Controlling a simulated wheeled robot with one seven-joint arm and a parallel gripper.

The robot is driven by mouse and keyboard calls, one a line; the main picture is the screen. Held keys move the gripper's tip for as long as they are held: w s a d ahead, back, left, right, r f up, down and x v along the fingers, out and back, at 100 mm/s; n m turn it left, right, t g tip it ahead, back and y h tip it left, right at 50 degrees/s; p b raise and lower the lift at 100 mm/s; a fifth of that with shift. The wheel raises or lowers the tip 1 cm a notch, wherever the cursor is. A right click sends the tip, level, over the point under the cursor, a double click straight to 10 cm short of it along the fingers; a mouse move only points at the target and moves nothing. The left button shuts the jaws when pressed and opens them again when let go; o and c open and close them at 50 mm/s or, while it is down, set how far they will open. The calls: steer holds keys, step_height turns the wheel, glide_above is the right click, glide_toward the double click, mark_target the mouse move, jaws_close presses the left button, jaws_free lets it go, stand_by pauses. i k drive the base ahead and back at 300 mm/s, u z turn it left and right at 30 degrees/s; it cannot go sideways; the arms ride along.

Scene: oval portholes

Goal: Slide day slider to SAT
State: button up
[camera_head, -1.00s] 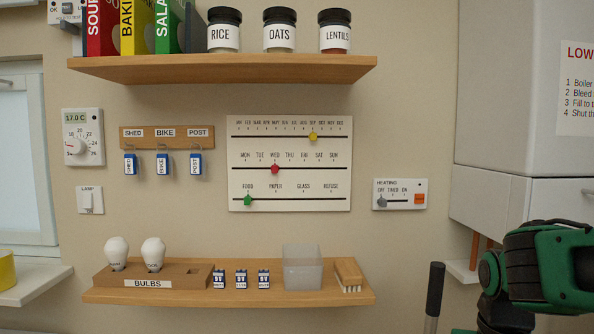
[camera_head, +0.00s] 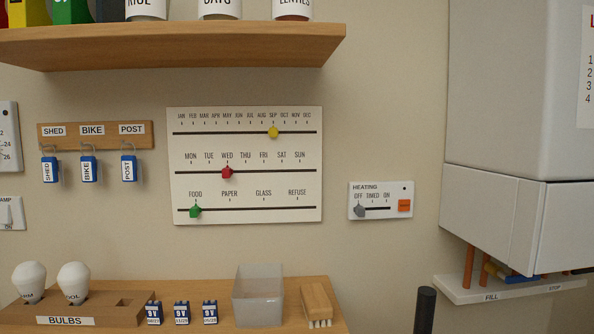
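A white calendar board (camera_head: 246,215) hangs on the wall with three horizontal slider tracks. The middle track is the day track (camera_head: 275,172), labelled MON to SUN. Its red slider (camera_head: 227,172) sits under WED. The SAT mark (camera_head: 282,157) is further right, between FRI and SUN. The yellow slider (camera_head: 273,132) on the month track sits at SEP. The green slider (camera_head: 195,210) on the bottom track sits at FOOD. My gripper is not in view.
A wooden shelf (camera_head: 170,45) with jars juts out above the board. A heating panel (camera_head: 381,200) and a boiler (camera_head: 500,220) are to the right. Wall space around the board is clear.

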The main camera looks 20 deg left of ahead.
mark_target(228, 172)
steer(key=z, duration=0.3)
steer(key=k, duration=1.3)
steer(key=u, duration=1.55)
steer(key=i, duration=1)
